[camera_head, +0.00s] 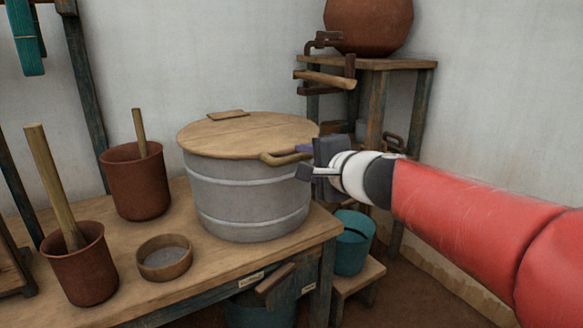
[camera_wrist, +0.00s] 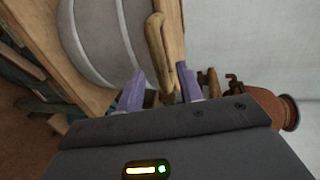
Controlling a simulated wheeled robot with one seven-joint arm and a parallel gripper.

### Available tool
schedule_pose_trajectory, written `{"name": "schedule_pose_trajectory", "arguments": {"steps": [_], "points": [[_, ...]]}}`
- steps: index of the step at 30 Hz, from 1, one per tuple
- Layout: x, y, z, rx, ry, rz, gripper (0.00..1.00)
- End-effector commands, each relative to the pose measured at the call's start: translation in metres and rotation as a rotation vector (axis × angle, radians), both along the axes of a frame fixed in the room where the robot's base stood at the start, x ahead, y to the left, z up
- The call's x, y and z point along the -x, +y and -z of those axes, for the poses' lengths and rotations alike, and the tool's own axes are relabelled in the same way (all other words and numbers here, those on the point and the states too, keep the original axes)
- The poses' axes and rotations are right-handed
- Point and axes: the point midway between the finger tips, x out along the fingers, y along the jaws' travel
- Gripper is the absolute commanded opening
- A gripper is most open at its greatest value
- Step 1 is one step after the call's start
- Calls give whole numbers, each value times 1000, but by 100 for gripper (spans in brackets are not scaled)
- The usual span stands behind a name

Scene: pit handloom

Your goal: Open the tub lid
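A grey metal tub (camera_head: 247,200) with pale bands stands on the wooden bench. Its round wooden lid (camera_head: 240,132) lies flat on top, closed. A light wooden handle (camera_head: 285,158) sticks out from the lid's front right edge; it also shows in the wrist view (camera_wrist: 156,45). My gripper (camera_head: 305,160) is at the right end of this handle. In the wrist view, the purple fingers of my gripper (camera_wrist: 161,88) are spread apart, with the handle's near end between them in the picture. A gap shows on both sides; I cannot tell whether either finger touches the handle.
Two brown pots with sticks (camera_head: 137,185) (camera_head: 84,268) and a small bowl (camera_head: 164,257) stand on the bench (camera_head: 205,276), left of the tub. A teal bucket (camera_head: 353,245) is below my gripper. A shelf stand (camera_head: 375,64) with a clay pot (camera_head: 368,22) stands behind.

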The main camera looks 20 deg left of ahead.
Motion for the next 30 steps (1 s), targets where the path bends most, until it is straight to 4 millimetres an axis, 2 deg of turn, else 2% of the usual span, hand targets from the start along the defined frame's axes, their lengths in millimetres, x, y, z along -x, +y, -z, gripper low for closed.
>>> {"name": "schedule_pose_trajectory", "arguments": {"steps": [3, 9, 19, 20, 28, 30], "points": [[-14, 16, 6, 2, 2, 0, 37], [-28, 32, 9, 2, -1, -1, 37], [-31, 36, 10, 1, 0, 0, 37], [-31, 36, 10, 1, 0, 0, 36], [-31, 36, 10, 1, 0, -1, 0], [-31, 36, 10, 1, 0, -1, 0]]}}
